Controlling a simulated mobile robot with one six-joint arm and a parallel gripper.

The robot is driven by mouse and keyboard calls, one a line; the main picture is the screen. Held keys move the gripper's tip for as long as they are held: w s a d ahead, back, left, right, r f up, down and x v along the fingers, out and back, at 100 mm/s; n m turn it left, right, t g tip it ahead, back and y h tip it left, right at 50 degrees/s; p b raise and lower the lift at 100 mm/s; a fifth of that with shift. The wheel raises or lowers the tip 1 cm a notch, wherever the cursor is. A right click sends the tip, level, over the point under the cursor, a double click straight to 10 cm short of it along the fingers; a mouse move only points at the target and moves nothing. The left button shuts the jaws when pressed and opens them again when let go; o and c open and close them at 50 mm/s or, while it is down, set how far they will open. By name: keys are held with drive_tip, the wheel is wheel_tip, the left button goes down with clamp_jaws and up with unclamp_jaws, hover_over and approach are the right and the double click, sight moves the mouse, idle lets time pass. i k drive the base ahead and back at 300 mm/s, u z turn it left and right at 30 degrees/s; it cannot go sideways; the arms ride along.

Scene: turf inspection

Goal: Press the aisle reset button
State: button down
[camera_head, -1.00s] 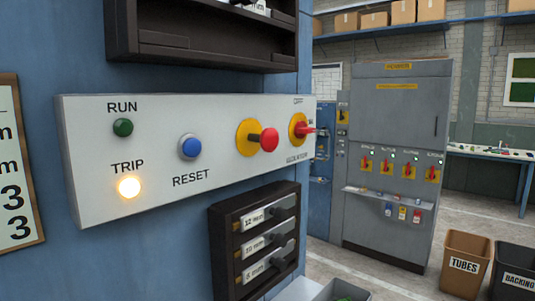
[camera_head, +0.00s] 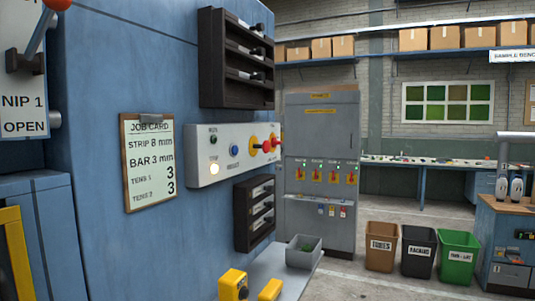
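A pale control panel (camera_head: 222,166) is fixed to the blue machine wall in the middle of the head view. A blue button (camera_head: 234,151) sits on it, with a label below that is blurred now and read RESET in the earlier frame. A dark green RUN lamp (camera_head: 213,140) is at the upper left of the panel. The TRIP lamp (camera_head: 214,169) below it glows yellow-white. A red knob on a yellow disc (camera_head: 266,145) and a red-handled switch (camera_head: 275,141) are to the right. My gripper is not in view.
A job card (camera_head: 150,165) hangs left of the panel. Dark racks hang above (camera_head: 237,60) and below (camera_head: 254,212) it. A grey cabinet (camera_head: 322,140) stands behind. Yellow boxes (camera_head: 233,285) and a grey tray (camera_head: 300,255) are low in front. Bins (camera_head: 418,253) stand at right; floor shows between.

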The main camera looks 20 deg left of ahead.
sight(235, 149)
drive_tip(key=z, duration=0.25)
drive_tip(key=k, duration=0.25)
drive_tip(key=u, duration=1.1)
drive_tip(key=i, duration=1)
drive_tip(key=u, duration=0.1)
